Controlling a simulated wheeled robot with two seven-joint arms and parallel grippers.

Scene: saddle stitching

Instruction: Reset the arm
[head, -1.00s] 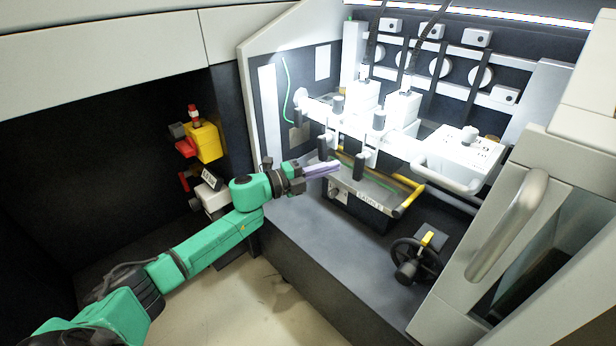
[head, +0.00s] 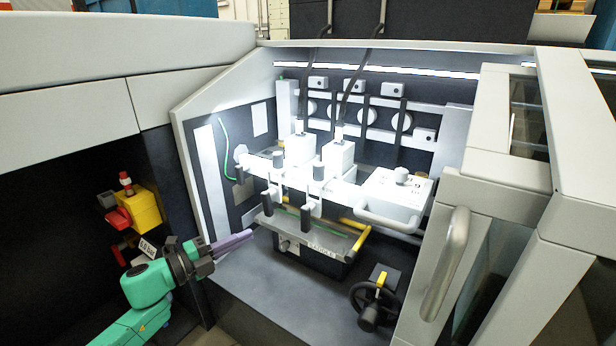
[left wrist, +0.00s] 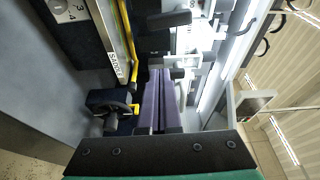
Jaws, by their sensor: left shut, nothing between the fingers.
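My left gripper (head: 232,243) has purple fingers and sits at the end of my green arm, low and left of centre in the head view. Its fingers are shut together with nothing between them. It points right, in front of the open machine bay, and appears apart from the machine. In the left wrist view the closed fingers (left wrist: 159,100) point toward the machine interior. My right gripper is in neither view.
The lit bay holds white stitching heads (head: 338,157), a sample tray (head: 318,243) with a yellow handle, and a black handwheel (head: 374,300). A yellow and red box (head: 146,207) is on the left. A grey door handle (head: 446,262) stands at right.

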